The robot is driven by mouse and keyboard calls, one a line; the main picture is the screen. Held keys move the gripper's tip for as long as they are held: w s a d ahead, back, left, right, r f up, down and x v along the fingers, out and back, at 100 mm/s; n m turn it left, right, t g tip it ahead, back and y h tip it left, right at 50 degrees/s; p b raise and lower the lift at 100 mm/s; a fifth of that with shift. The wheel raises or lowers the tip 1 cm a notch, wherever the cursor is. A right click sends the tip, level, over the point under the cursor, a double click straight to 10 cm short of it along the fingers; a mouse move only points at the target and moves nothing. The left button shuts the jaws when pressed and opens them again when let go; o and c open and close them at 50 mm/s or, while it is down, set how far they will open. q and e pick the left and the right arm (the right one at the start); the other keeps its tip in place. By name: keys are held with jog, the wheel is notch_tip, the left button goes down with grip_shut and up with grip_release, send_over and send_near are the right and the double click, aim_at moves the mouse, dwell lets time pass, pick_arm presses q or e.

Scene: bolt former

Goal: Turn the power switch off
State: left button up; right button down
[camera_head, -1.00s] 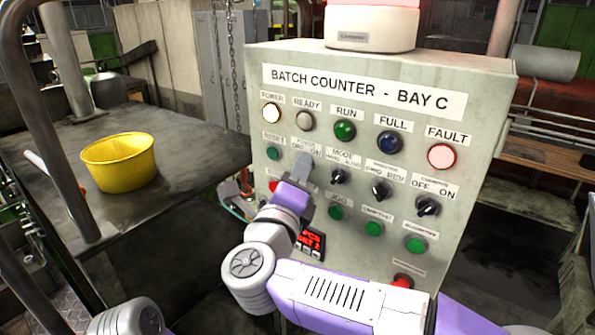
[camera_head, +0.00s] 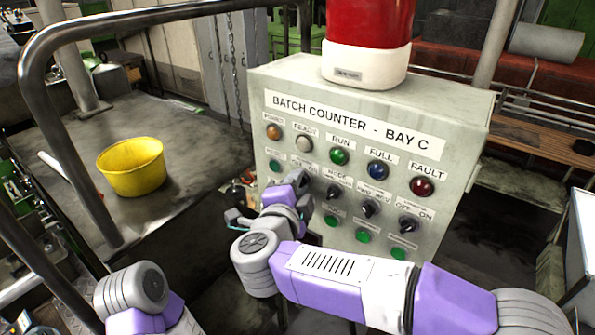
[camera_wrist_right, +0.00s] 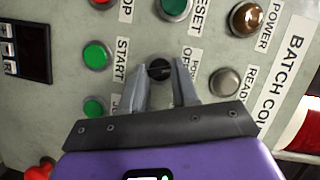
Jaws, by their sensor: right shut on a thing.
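The power switch (camera_wrist_right: 159,68) is a black round knob on the grey panel, beside a label partly reading OFF. In the right wrist view my right gripper (camera_wrist_right: 160,72) has one finger on each side of the knob and is shut on it. In the head view my right gripper (camera_head: 301,180) reaches the panel's left part and hides the switch. The power lamp (camera_head: 273,132) is dull orange and unlit; it also shows brown in the wrist view (camera_wrist_right: 246,18). Part of my left arm shows at the lower left; I cannot make out its gripper.
The control box (camera_head: 455,155) carries several lamps, knobs and green buttons close around the gripper. The fault lamp (camera_head: 422,187) and red beacon (camera_head: 367,22) are unlit.

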jog(key=shift+r+n+g+p, duration=0.1)
jog(key=shift+n+g+p, duration=0.2)
jog(key=shift+n+p, duration=0.25)
jog(key=shift+n, duration=0.25)
jog(key=c, duration=0.8)
grip_release()
jog(key=shift+c, duration=0.2)
jog(key=b+v, duration=0.1)
jog(key=v, duration=0.6)
jog(key=shift+s+a+b, duration=0.2)
jog(key=shift+s+b, duration=0.05)
jog(key=shift+b, duration=0.05)
